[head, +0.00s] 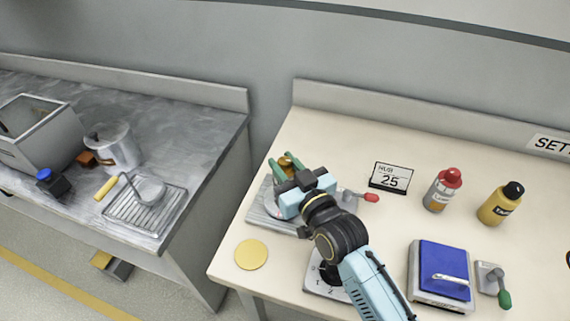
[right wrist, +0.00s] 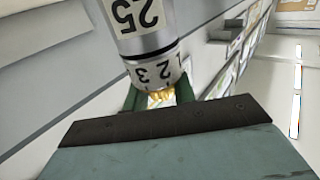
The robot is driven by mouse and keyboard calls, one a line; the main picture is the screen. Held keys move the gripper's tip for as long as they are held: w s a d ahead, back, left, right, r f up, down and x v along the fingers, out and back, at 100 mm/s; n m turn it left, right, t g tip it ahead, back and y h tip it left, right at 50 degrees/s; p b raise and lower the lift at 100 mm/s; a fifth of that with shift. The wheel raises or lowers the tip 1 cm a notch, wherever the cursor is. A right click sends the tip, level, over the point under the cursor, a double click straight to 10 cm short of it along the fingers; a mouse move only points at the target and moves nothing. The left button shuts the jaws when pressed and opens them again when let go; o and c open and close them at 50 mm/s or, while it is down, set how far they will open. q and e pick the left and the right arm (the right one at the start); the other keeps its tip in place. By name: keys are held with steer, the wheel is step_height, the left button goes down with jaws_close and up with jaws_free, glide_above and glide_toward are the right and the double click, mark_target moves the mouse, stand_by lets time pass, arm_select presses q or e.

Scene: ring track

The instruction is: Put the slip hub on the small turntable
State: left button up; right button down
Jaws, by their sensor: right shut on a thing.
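My right gripper (head: 287,166) reaches over the left part of the pale table. Its green fingers are shut on a small gold piece (right wrist: 160,95), which looks like the slip hub. In the right wrist view a silver cylinder (right wrist: 148,45) marked 25, with a numbered ring, adjoins the gold piece; I cannot tell whether they are one part. A grey plate (head: 258,216) with a pale round part lies under the gripper, mostly hidden. A small base with a numbered dial (head: 316,283), perhaps the small turntable, is partly hidden by my right arm. My left gripper is not in view.
A flat yellow disc (head: 251,254) lies at the table's front left. A red-tipped lever (head: 370,197), a 25 sign (head: 391,178), two bottles (head: 442,190) (head: 500,205) and a blue-topped block (head: 444,268) stand to the right. A gap separates the dark counter (head: 200,120).

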steer(key=c, duration=1.1)
jaws_free()
steer(key=shift+f, duration=0.1)
steer(key=shift+c, duration=0.2)
steer(key=shift+r, duration=0.25)
steer(key=p+v, duration=0.1)
steer(key=v, duration=1.1)
steer(key=shift+f, duration=0.1)
